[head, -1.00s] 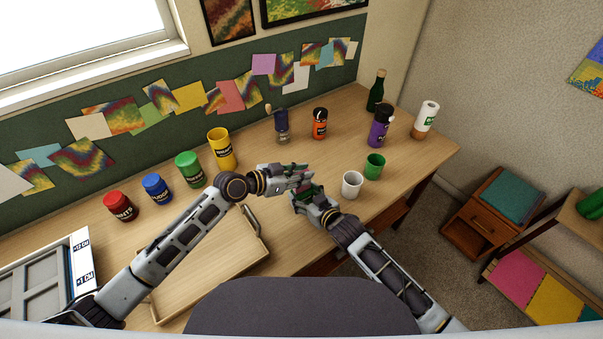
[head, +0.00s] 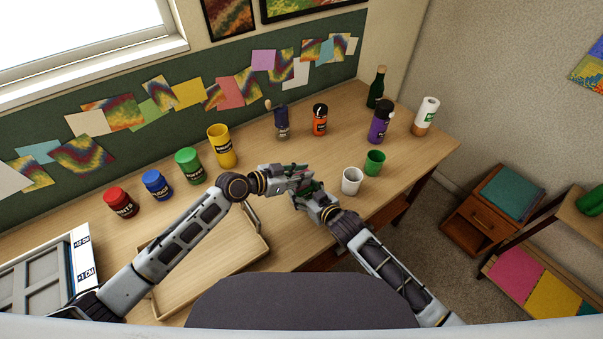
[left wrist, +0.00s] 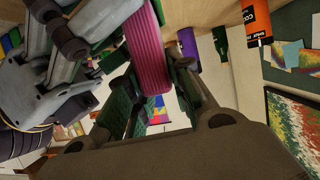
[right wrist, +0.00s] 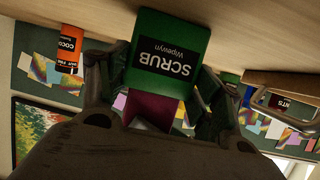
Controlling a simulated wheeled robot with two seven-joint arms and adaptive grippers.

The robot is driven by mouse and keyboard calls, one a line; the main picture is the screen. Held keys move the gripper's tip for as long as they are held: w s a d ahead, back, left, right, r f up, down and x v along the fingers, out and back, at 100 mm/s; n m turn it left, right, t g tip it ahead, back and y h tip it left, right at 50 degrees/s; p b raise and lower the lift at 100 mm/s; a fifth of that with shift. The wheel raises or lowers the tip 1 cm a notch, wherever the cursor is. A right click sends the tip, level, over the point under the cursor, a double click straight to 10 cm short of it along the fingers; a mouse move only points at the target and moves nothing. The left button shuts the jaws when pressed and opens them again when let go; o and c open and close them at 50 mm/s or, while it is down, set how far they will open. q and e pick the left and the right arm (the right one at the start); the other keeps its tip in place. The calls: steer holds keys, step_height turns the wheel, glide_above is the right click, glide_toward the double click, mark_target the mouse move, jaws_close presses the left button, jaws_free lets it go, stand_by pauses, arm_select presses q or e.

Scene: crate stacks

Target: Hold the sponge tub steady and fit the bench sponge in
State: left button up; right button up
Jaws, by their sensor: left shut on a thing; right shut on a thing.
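The bench sponge (left wrist: 150,55) is a magenta ribbed block in the left wrist view. My left gripper (head: 304,174) is shut on it. The sponge tub (right wrist: 168,50) is green with a black SCRUB label in the right wrist view. My right gripper (head: 303,196) is shut on the tub. In the right wrist view the magenta sponge (right wrist: 152,108) shows against the tub's lower picture edge. Both grippers meet close together above the table in the head view, hiding most of both things. I cannot tell whether the sponge is inside the tub's mouth.
A white cup (head: 352,181) and a green cup (head: 375,162) stand right of my grippers on the table (head: 290,240). A wooden tray (head: 215,255) lies below my left arm. Several jars, including a yellow one (head: 221,146), line the back. Bare table lies between.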

arm_select(q)
steer(key=shift+f, duration=1.2)
steer(key=o, duration=1.2)
steer(key=shift+c, duration=0.2)
steer(key=shift+r, duration=3.5)
arm_select(e)
steer(key=o, duration=1.1)
steer(key=shift+s+d, duration=0.1)
